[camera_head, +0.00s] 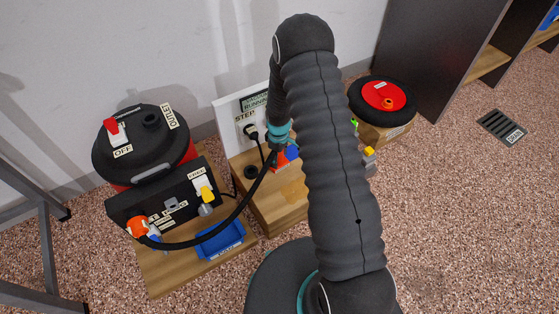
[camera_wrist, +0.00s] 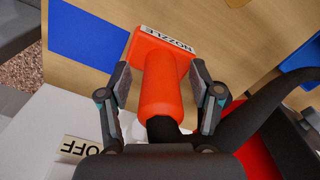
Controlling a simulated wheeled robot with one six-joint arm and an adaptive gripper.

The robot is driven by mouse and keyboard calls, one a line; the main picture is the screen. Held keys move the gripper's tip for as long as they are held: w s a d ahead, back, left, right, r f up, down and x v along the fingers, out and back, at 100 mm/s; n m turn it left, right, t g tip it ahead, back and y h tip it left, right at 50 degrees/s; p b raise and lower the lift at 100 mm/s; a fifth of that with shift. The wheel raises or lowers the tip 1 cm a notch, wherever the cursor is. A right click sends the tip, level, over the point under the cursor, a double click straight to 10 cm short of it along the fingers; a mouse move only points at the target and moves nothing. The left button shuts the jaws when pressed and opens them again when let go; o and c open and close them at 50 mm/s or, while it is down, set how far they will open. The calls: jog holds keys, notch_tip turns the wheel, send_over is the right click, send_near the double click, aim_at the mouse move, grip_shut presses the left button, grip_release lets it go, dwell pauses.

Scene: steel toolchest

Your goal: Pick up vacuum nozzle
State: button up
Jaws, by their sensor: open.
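The vacuum nozzle (camera_wrist: 162,85) is orange-red, with a wide flat head labelled NOZZLE and a narrower round neck. In the wrist view it lies between the two fingers of my gripper (camera_wrist: 160,92). The fingers are open, one on each side of the neck, with a small gap visible at each side. A black hose (camera_wrist: 245,120) shows at the neck's lower end and runs right. In the head view my arm hides most of the gripper, and the hose (camera_head: 215,233) leads from the black box to near my wrist.
A black and red vacuum canister (camera_head: 145,145) and a black switch box (camera_head: 160,202) stand at left on wood. A blue tray (camera_head: 221,240) is in front. A white panel (camera_head: 231,124) stands behind my wrist. A round black and red item (camera_head: 384,95) is at right.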

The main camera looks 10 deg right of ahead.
grip_shut()
jog(key=shift+r, duration=0.1)
jog(key=shift+r, duration=0.45)
jog(key=r, duration=0.2)
jog(key=s+r, duration=0.1)
jog(key=r, duration=0.1)
jog(key=shift+d, duration=0.2)
jog(key=s+d+r, duration=0.4)
jog(key=s+r, duration=0.2)
jog(key=s, duration=0.4)
jog(key=shift+a, duration=0.1)
